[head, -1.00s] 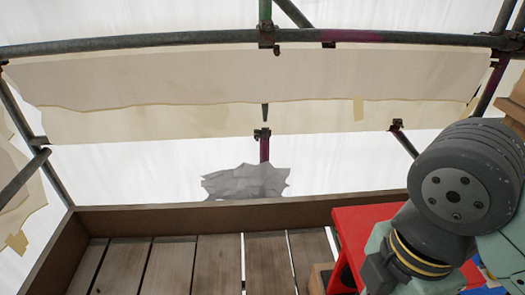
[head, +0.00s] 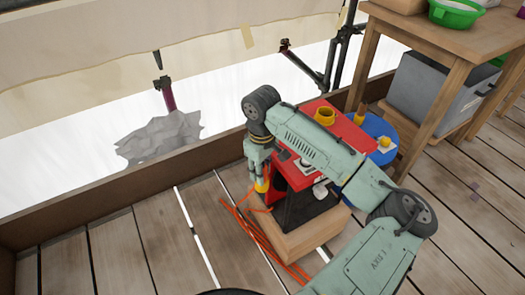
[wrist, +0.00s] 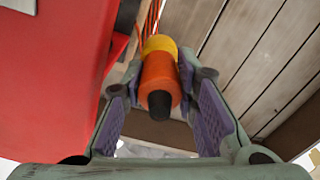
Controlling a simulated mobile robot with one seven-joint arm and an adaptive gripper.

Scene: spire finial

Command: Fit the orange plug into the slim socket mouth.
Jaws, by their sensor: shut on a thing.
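My gripper (head: 261,172) points down beside the red stand. In the wrist view its purple-padded fingers (wrist: 165,90) are closed around the orange plug (wrist: 160,73). The plug has a dark end towards the wrist camera and a yellow collar (wrist: 159,44) at its far end. In the head view only a yellow part of the plug (head: 261,186) shows clearly below my fingers. It hangs above the plank floor, near orange cables. I cannot make out the slim socket mouth in either view.
A wooden crate (head: 310,240) with dark contents stands in front, beside orange cables (head: 262,245). A blue round container (head: 372,126) and a wooden table (head: 450,40) stand right. Planks at left are clear.

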